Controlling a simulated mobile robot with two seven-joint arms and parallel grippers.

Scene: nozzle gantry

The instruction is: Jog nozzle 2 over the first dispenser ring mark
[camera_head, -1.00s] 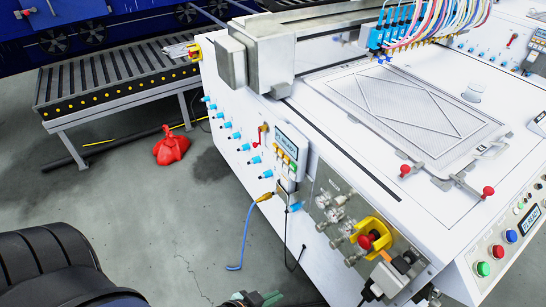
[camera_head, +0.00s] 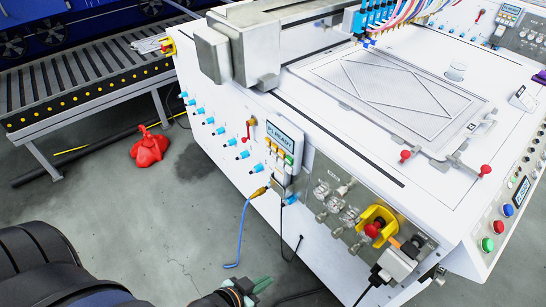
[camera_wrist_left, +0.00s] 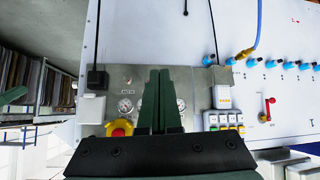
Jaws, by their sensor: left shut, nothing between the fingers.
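The nozzle head, a row of blue nozzles (camera_head: 376,18) with coloured hoses, hangs from the gantry at the top of the head view. I cannot tell which is nozzle 2. Below it is a white bed with a framed mesh plate (camera_head: 395,92). A small pale round piece (camera_head: 456,72) lies right of the plate; I cannot make out a ring mark. A control box (camera_head: 281,142) with a lit display and small buttons is on the machine's side. My left gripper (camera_head: 262,284) is shut and empty, low in front of the machine; its green fingers (camera_wrist_left: 160,100) fill the wrist view's middle.
A yellow-collared red emergency knob (camera_head: 375,230) and gauges sit on the side panel. Red, blue and green buttons (camera_head: 487,244) line the right front. A blue cable (camera_head: 241,235) hangs from the machine's side.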

